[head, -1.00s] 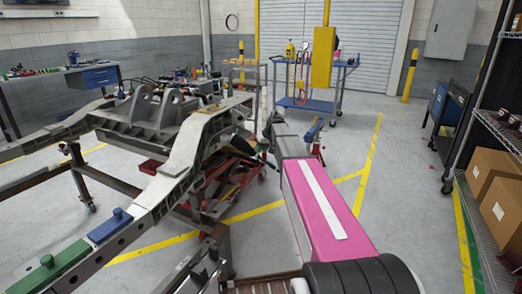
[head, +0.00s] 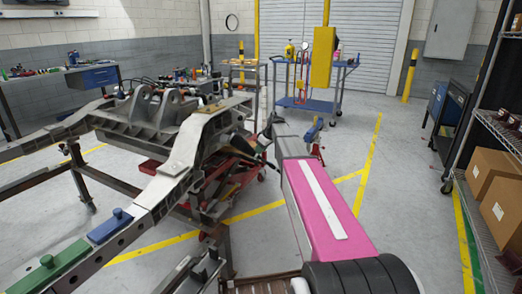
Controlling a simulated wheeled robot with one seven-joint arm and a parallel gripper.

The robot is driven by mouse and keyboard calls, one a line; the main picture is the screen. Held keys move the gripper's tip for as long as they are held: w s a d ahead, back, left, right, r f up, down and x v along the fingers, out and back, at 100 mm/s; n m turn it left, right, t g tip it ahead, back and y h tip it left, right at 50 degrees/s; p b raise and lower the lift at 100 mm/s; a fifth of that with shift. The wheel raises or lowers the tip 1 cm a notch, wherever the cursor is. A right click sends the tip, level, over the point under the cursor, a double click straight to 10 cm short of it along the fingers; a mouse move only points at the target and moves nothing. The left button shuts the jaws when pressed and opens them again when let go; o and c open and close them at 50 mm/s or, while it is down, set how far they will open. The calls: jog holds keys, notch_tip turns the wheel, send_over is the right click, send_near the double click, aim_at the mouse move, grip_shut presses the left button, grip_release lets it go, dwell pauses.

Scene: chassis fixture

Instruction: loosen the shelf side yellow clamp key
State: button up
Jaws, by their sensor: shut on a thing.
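The metal chassis (head: 180,160) stands on its fixture in the left half of the head view. My arm reaches from the bottom right to the chassis's right side. My gripper (head: 258,143) is small and dark there, at the right rail's far part, and looks shut. The yellow clamp key cannot be made out; it seems hidden at the gripper's jaws. A blue clamp block (head: 110,225) and a green clamp block (head: 55,263) sit on the near rail, away from my gripper.
A shelf (head: 494,130) with cardboard boxes (head: 497,190) stands at the right. A blue cart (head: 310,105) and a yellow post (head: 322,58) are behind. A red stand (head: 318,152) is just beyond my arm. Floor between arm and shelf is clear.

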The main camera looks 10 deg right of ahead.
dwell(0.3)
jog(key=o, duration=0.9)
jog(key=v, duration=1.1)
jog(key=shift+f, duration=0.1)
jog(key=s+a+f+m+g+h, duration=0.1)
jog(key=s+f+m, duration=0.2)
jog(key=s+f, duration=0.5)
jog(key=s+a+f+m+g+h, duration=0.1)
jog(key=s+f+m+h, duration=0.1)
jog(key=s+f, duration=0.6)
jog(key=s+a+f+m+g+h, duration=0.1)
jog(key=s+f+m, duration=0.3)
jog(key=s+f, duration=0.5)
jog(key=shift+s+a+m, duration=0.1)
jog(key=shift+s+a, duration=0.1)
jog(key=shift+s, duration=1.35)
jog(key=shift+s+a+m, duration=0.1)
jog(key=shift+s+a, duration=0.1)
jog(key=shift+s, duration=1.35)
jog(key=shift+s+a+m, duration=0.1)
jog(key=shift+s+a, duration=0.15)
jog(key=shift+s, duration=1.25)
